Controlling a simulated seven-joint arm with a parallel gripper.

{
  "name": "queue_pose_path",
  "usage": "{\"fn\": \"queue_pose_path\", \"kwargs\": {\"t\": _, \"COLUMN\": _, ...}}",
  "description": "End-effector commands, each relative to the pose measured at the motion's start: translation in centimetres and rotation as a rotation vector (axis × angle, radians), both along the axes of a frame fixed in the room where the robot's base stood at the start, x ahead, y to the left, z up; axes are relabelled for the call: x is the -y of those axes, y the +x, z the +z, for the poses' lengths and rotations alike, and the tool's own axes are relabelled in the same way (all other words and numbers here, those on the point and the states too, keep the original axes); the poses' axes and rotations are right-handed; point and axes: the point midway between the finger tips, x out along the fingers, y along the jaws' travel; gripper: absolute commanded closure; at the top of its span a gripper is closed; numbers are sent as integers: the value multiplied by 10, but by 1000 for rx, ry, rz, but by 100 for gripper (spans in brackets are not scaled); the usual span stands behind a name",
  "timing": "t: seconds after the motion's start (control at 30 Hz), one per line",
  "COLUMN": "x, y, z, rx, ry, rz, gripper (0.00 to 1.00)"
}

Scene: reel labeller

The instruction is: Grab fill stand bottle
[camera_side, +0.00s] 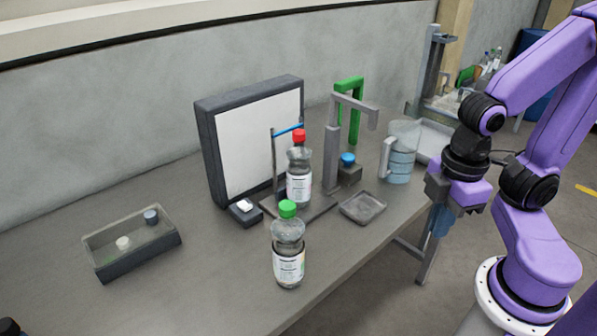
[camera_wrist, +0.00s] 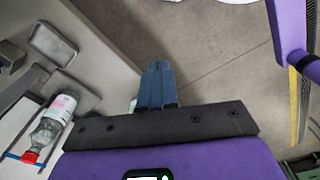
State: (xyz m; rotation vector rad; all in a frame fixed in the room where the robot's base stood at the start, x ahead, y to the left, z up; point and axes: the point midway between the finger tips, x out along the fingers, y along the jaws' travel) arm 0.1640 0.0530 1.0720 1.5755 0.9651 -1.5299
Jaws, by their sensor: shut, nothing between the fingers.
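A clear bottle with a red cap and white label (camera_side: 299,184) stands upright on a dark base plate, beside a thin post with a blue bar. It also shows in the wrist view (camera_wrist: 52,122) at the lower left. A second clear bottle with a green cap (camera_side: 289,262) stands upright nearer the table's front edge. My gripper (camera_side: 440,222) is shut and empty, pointing down to the right of the table, well apart from both bottles. Its blue fingers (camera_wrist: 157,85) are together in the wrist view.
A grey spout stand (camera_side: 331,150) and a green frame (camera_side: 352,88) stand behind a shallow grey tray (camera_side: 362,207). A measuring jug (camera_side: 401,160) is at the right. A white panel (camera_side: 262,130) stands behind the red-capped bottle.

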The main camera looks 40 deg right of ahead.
Motion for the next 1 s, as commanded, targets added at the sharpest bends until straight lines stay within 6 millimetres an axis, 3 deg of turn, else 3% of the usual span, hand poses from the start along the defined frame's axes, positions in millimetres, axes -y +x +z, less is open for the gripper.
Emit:
{"fn": "queue_pose_path", "kwargs": {"t": 0.33, "x": 0, "y": 0, "z": 0, "rx": 0, "ry": 0, "rz": 0, "gripper": 97}}
{"fn": "queue_pose_path", "kwargs": {"t": 0.5, "x": 0, "y": 0, "z": 0, "rx": 0, "ry": 0, "rz": 0, "gripper": 41}}
{"fn": "queue_pose_path", "kwargs": {"t": 0.53, "x": 0, "y": 0, "z": 0, "rx": 0, "ry": 0, "rz": 0, "gripper": 38}}
{"fn": "queue_pose_path", "kwargs": {"t": 0.83, "x": 1, "y": 2, "z": -1, "rx": 3, "ry": -13, "rz": 4, "gripper": 38}}
{"fn": "queue_pose_path", "kwargs": {"t": 1.0, "x": 16, "y": 31, "z": -11, "rx": 46, "ry": -178, "rz": 67, "gripper": 38}}
